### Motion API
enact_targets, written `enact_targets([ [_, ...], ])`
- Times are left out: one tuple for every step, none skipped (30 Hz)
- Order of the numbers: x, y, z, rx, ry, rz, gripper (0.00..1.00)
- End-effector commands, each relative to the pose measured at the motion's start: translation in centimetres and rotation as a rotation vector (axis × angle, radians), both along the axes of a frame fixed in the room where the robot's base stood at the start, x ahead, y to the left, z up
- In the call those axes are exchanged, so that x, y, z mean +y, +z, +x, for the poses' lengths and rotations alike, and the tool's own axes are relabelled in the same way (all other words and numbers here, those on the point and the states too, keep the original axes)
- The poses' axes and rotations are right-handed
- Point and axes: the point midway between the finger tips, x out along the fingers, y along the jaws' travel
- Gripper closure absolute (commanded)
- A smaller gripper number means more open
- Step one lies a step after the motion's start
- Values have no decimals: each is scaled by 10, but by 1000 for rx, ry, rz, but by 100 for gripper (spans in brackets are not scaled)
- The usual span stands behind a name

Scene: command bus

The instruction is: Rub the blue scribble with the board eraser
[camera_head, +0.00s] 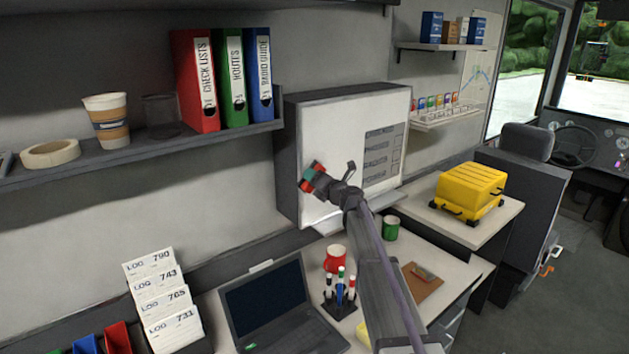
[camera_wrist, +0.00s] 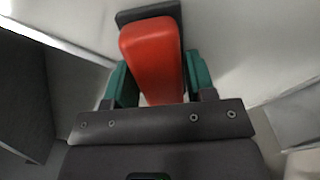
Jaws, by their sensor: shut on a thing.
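The board eraser has a red body and a dark pad; in the wrist view the eraser (camera_wrist: 152,55) sits between my green fingers. My gripper (camera_wrist: 155,85) is shut on it. In the head view my gripper (camera_head: 314,180) is at the left part of the whiteboard (camera_head: 335,130), with the eraser's red (camera_head: 307,184) just showing. The pad faces the board; I cannot tell whether it touches. No blue scribble shows on the visible board; my gripper and arm cover part of it.
Below are an open laptop (camera_head: 268,308), a marker stand (camera_head: 340,302), a red mug (camera_head: 336,259), a green mug (camera_head: 391,228) and a clipboard (camera_head: 422,282). A shelf with binders (camera_head: 195,82) is at left. A yellow case (camera_head: 469,190) stands at right.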

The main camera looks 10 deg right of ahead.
Motion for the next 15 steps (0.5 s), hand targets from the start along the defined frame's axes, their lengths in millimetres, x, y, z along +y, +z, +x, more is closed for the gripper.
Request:
enact_targets([
  [-4,0,4,0,-1,0,69],
  [-7,0,6,0,-1,0,69],
  [-11,0,8,0,-3,0,69],
  [-15,0,9,0,-3,0,69],
  [-18,0,11,0,-3,0,69],
  [-23,0,13,0,-4,0,69],
  [-26,0,14,0,-3,0,69],
  [-28,0,15,0,-3,0,69],
  [-29,0,16,0,-3,0,69],
  [-30,0,16,0,-1,0,69],
  [-30,0,16,0,-1,0,69],
  [-30,0,16,0,-1,0,69],
  [-30,0,16,0,-1,0,69],
  [-31,0,16,0,-1,0,69],
  [-32,0,17,0,-1,0,69],
])
